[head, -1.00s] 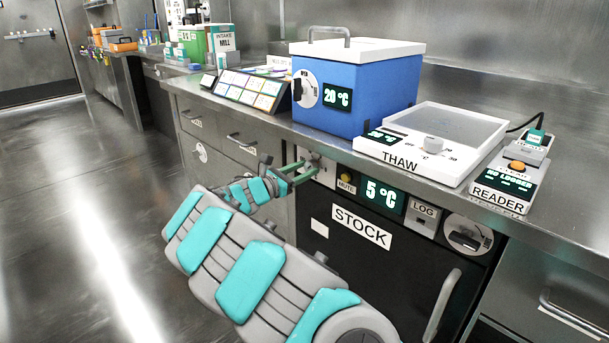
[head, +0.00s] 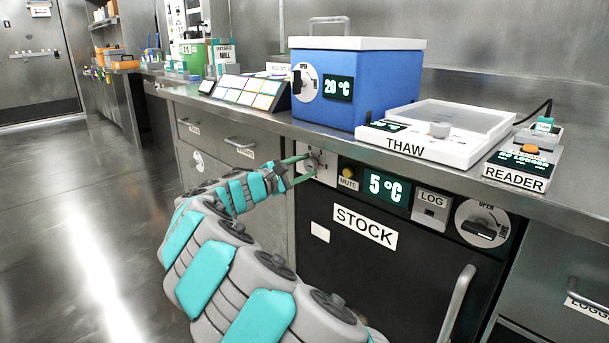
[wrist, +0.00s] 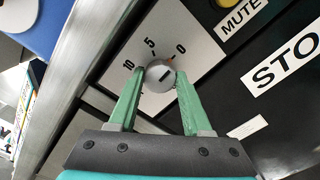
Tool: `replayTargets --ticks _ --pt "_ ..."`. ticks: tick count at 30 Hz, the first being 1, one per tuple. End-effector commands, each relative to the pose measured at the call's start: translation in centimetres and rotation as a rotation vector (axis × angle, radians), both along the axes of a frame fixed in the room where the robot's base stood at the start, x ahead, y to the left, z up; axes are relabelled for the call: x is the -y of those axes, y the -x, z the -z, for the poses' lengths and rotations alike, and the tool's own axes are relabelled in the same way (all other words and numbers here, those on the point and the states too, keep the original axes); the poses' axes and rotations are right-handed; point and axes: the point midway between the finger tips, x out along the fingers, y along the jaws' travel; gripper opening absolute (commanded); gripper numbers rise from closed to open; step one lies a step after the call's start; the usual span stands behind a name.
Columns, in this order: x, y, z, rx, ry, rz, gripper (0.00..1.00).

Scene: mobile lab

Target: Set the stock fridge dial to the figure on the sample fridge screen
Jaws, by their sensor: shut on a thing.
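The stock fridge (head: 350,270) is a black-fronted unit under the counter with a STOCK label. Its screen (head: 385,187) reads 5 °C. Its dial (head: 313,164) is a small grey round knob on a pale plate at the panel's left end. In the wrist view the dial (wrist: 161,86) sits between my green fingers, with marks 10, 5 and 0 around it and a small orange mark at its edge, between 5 and 0. My gripper (head: 302,171) is shut on the dial; it also shows in the wrist view (wrist: 160,76). No screen labelled as the sample fridge is seen.
A blue box (head: 368,92) with a 20 °C screen stands on the counter above. Beside it are the THAW plate (head: 460,152) and the READER (head: 520,170). The MUTE button (head: 348,173) is close right of the dial. The floor at left is clear.

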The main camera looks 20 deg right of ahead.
Motion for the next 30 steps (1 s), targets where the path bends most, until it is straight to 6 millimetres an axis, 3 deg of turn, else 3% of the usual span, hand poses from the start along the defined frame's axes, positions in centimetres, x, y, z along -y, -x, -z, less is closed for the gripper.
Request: replayTargets --ticks 20,21,28,30 --pt "-0.01 0.01 0.04 0.062 -0.023 0.001 0.00" --pt "0.00 0.02 0.06 0.061 -0.024 0.001 0.51" --pt "0.00 0.01 0.04 0.061 -0.023 0.001 0.77" --pt "0.00 0.01 0.04 0.061 -0.023 0.001 0.79"
